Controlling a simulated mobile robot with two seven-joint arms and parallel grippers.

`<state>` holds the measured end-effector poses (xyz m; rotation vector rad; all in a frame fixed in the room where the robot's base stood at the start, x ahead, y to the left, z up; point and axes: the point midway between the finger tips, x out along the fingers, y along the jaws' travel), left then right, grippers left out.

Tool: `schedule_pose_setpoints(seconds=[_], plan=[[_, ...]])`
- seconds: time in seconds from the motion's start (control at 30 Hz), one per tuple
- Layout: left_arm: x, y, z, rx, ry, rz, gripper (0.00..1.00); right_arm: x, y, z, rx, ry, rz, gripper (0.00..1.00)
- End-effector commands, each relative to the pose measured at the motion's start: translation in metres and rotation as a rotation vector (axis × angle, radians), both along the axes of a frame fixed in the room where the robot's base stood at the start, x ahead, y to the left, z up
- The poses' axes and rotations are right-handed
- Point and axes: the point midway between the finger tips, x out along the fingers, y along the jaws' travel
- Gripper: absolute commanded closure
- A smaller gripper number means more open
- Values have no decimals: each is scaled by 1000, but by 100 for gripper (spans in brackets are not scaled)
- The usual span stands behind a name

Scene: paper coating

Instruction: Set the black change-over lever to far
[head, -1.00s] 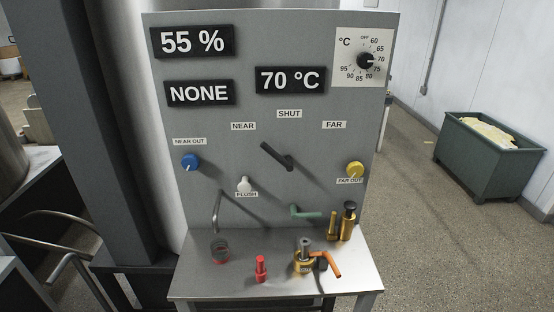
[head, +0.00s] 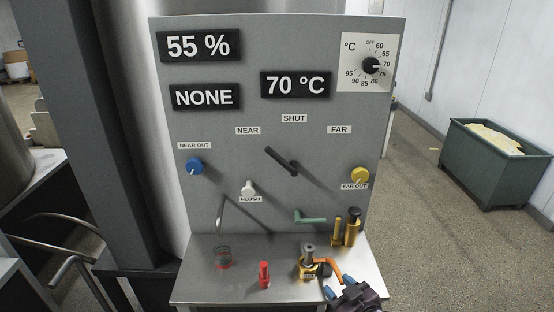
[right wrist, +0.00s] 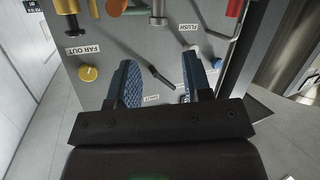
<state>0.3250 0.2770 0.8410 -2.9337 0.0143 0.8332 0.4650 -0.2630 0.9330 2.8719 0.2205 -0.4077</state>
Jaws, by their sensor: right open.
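The black change-over lever (head: 281,161) is on the grey panel, below the SHUT label (head: 294,118). Its free end points to the upper left, on the NEAR label's side (head: 247,130). The FAR label (head: 339,130) is to its upper right. My right gripper (head: 339,286) is open and empty at the bottom right of the head view, low and well away from the lever. In the right wrist view the panel appears upside down, and the lever (right wrist: 161,78) shows between the blue fingers, apart from them. My left gripper is not in view.
Near the right gripper are an orange handle (head: 327,266) and brass fittings (head: 351,228). A green handle (head: 310,217), a yellow knob (head: 360,175), a blue knob (head: 194,167) and a white flush knob (head: 248,187) stick out. A red fitting (head: 264,275) stands on the steel shelf (head: 200,294).

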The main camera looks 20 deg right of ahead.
Motion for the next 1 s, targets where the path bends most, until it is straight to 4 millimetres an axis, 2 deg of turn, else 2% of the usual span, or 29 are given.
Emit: schedule_pose_setpoints(seconds=[0.03,0.1,0.4,0.5,0.7,0.83,1.0], plan=[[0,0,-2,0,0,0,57,21,3,15,-18,-39,33,55],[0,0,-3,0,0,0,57,45,8,35,-35,-84,78,55],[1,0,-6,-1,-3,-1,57,133,27,127,-141,-264,258,55],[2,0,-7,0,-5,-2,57,155,31,157,-181,-315,310,55],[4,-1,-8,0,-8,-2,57,187,31,204,-250,-381,384,55],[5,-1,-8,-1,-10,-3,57,201,25,219,-285,-398,420,55],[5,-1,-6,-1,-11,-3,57,202,22,206,-271,-382,443,55]])
